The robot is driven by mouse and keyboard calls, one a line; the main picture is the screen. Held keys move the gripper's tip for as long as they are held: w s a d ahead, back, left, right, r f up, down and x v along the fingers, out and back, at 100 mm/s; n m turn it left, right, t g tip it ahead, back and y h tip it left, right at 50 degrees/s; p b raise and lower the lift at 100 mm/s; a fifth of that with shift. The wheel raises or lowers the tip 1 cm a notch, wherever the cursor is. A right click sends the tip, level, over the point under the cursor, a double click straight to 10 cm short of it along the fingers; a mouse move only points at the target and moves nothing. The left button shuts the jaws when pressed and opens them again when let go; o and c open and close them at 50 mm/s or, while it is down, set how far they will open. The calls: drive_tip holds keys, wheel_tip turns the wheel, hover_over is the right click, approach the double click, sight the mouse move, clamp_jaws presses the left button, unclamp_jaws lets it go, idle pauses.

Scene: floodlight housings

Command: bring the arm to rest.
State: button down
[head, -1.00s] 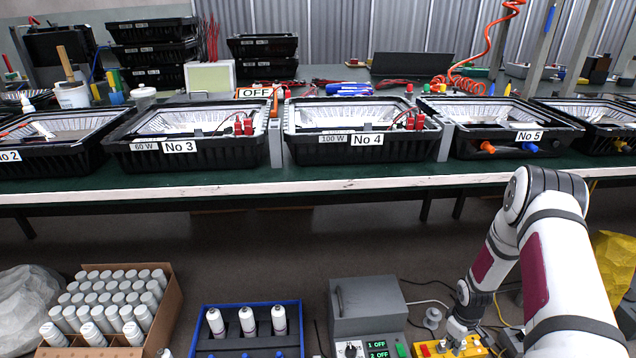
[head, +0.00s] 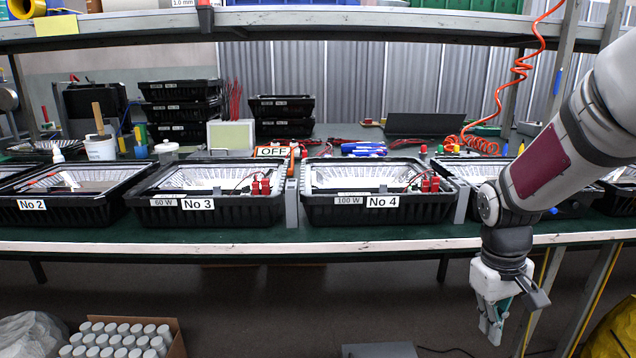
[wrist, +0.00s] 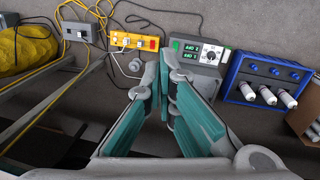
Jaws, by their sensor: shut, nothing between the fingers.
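My gripper (head: 492,325) hangs pointing down at the right of the head view, in front of the bench edge. Its fingers are together with nothing between them. In the wrist view the teal-padded fingers of my gripper (wrist: 163,75) point toward the floor, well above the things standing there. My arm comes in from the upper right of the head view and hides most of the housing to the right of No 4.
Housings No 2 (head: 75,212), No 3 (head: 200,216) and No 4 (head: 380,212) stand on the bench (head: 300,244). On the floor are a grey control box (wrist: 190,58), a yellow switch box (wrist: 135,41), a blue crate (wrist: 233,76) and a carton (head: 176,340).

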drive_tip(key=s+a+r+m, duration=0.1)
drive_tip(key=s+a+r, duration=0.6)
drive_tip(key=s+r, duration=0.45)
drive_tip(key=s+a+m+y, duration=0.1)
drive_tip(key=s+a, duration=0.1)
drive_tip(key=s, duration=0.6)
drive_tip(key=s+a+y, duration=0.1)
drive_tip(key=s+a, duration=0.2)
drive_tip(key=s, duration=0.6)
wheel_tip(320, 180, up, 34)
drive_tip(key=t+p, duration=0.4)
drive_tip(key=p, duration=2.9)
drive_tip(key=shift+w+d, duration=0.25)
drive_tip(key=shift+d, duration=0.1)
